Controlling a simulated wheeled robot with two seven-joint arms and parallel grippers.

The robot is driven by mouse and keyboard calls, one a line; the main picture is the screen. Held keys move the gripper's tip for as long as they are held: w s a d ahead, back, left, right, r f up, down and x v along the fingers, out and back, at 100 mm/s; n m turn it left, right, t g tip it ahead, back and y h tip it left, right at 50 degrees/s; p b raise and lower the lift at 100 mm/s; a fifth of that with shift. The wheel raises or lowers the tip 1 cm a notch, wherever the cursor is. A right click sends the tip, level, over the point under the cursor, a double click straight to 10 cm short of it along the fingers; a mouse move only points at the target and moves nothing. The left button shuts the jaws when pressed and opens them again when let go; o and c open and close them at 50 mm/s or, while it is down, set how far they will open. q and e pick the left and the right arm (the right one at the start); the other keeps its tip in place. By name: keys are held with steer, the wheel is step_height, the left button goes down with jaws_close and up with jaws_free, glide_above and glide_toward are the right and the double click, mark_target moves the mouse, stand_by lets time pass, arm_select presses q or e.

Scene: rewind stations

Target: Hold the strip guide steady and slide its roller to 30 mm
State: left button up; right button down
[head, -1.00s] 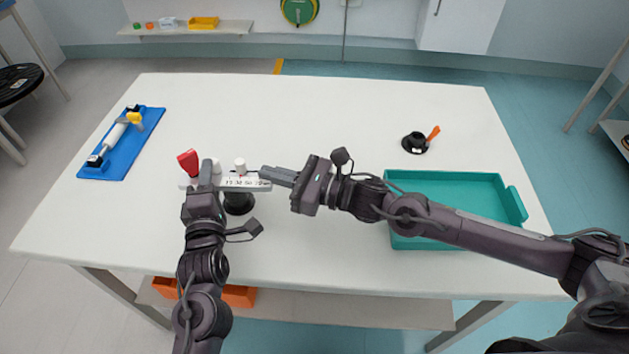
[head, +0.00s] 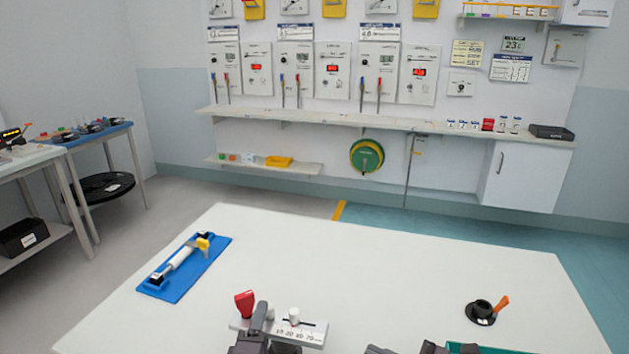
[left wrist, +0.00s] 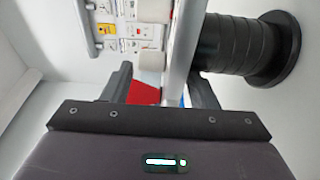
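The strip guide (head: 312,334) is a pale bar with a printed scale at the bottom of the head view. Its white roller (head: 294,316) stands on top, with a red lever (head: 245,303) at the left end. My left gripper (head: 263,322) is at the guide's left part. In the left wrist view its fingers (left wrist: 160,88) stand apart, with the guide bar (left wrist: 184,45) and red lever between them; contact is unclear. The black ribbed stand (left wrist: 245,48) is beside the bar. My right gripper (head: 400,349) shows only partly at the bottom edge; its fingertips are unclear.
A blue board (head: 186,268) with a white roller device lies at the table's left. A black base with an orange handle (head: 482,310) stands at the right. A teal tray (head: 490,350) is partly cut off. The middle of the white table (head: 360,265) is clear.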

arm_select(q)
steer(key=shift+o, duration=1.2)
steer(key=shift+s, duration=0.1)
